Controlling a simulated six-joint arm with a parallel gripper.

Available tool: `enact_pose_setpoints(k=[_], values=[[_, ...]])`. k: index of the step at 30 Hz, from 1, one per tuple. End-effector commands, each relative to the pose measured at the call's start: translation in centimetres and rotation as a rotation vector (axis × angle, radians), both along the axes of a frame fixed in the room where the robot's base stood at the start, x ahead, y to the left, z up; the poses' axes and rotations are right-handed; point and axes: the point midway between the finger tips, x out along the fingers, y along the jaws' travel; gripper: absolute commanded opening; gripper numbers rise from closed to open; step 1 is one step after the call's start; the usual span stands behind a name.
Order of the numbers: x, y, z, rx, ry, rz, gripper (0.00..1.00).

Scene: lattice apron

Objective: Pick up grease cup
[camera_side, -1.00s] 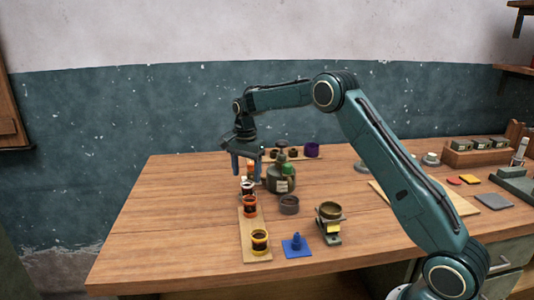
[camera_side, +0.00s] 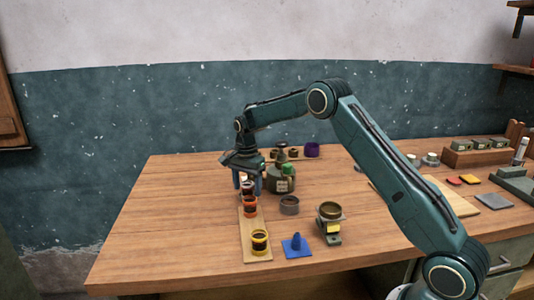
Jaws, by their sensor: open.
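Several small cups with dark contents stand in a row on a light wooden strip (camera_side: 250,228) at the left of the bench. The yellow-rimmed cup (camera_side: 260,242) is nearest the camera, with the orange cup (camera_side: 249,206) behind it. A pale-rimmed dark cup (camera_side: 247,188) stands farther back. I cannot tell which of these is the grease cup. My gripper (camera_side: 247,188) points down with its fingers apart, one on either side of the pale-rimmed cup in this view. Contact is not visible. Anything farther back along the strip is mostly hidden by my gripper.
A dark green oil can (camera_side: 280,182) stands close to the right of my gripper. A grey cup (camera_side: 289,205), a blue piece (camera_side: 296,246) and a cup on a stand (camera_side: 330,213) are nearer the front. Free bench lies left of the strip.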

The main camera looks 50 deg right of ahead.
Motion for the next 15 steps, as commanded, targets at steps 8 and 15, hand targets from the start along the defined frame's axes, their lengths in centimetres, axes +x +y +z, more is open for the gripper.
enact_pose_setpoints(k=[8, 15], values=[[0.0, 0.0, 0.04, 0.0, 0.0, 0.0, 0.48], [0.01, 0.0, 0.07, 0.0, -0.001, 0.0, 0.09]])
